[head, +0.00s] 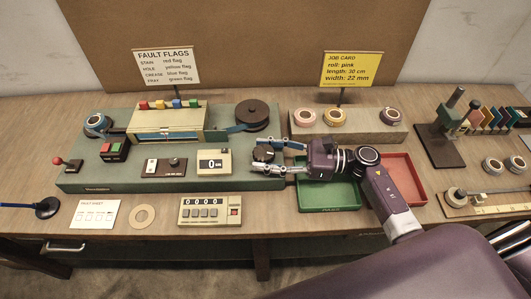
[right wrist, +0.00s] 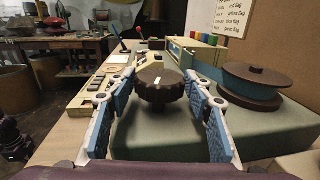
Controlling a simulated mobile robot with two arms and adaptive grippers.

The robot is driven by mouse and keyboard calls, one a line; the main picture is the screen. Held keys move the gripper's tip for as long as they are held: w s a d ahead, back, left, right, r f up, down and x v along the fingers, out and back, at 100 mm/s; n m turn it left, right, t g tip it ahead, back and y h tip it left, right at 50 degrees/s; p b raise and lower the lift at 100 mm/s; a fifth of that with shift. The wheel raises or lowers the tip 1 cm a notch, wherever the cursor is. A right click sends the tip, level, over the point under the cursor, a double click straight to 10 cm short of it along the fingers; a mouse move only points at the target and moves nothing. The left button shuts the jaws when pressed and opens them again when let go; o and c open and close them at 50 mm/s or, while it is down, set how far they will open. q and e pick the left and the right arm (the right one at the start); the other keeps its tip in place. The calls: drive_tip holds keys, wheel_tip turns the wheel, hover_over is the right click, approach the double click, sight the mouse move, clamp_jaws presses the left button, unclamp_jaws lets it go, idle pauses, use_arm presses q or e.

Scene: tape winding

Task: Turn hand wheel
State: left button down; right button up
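The hand wheel is a dark, lobed knob (head: 263,156) at the right front of the green machine base (head: 120,176). In the right wrist view the wheel (right wrist: 160,88) sits in the middle, with a small white mark on its face. My right gripper (head: 258,154) reaches in from the right at the wheel. Its two blue-padded fingers are spread, one on each side of the wheel, and small gaps seem to show between wheel and pads. My left gripper is not in view.
A dark reel (head: 252,113) stands behind the wheel, and a counter box (head: 214,162) is to its left. A green tray (head: 328,195) and red tray (head: 405,178) lie under and beside my right arm. Tape rolls sit on a grey block (head: 365,128) behind.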

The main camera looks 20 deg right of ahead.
drive_tip(key=c, duration=0.7)
drive_tip(key=shift+m+t, duration=0.4)
drive_tip(key=m+t+h, duration=0.1)
drive_tip(key=t+h, duration=0.1)
drive_tip(key=m+t+h, duration=0.1)
drive_tip(key=m+t, duration=0.1)
drive_tip(key=shift+s+a+m+t+h+p, duration=0.1)
drive_tip(key=shift+s+m+t+h+p, duration=0.05)
drive_tip(key=shift+m+t+h+p, duration=0.2)
drive_tip(key=m+t+h, duration=0.2)
drive_tip(key=h, duration=0.1)
drive_tip(key=m+t+h, duration=0.2)
drive_tip(key=h, duration=0.1)
drive_tip(key=shift+m, duration=0.25)
drive_tip(key=shift+h, duration=0.45)
drive_tip(key=o, duration=1.2)
drive_tip(key=shift+c, duration=0.2)
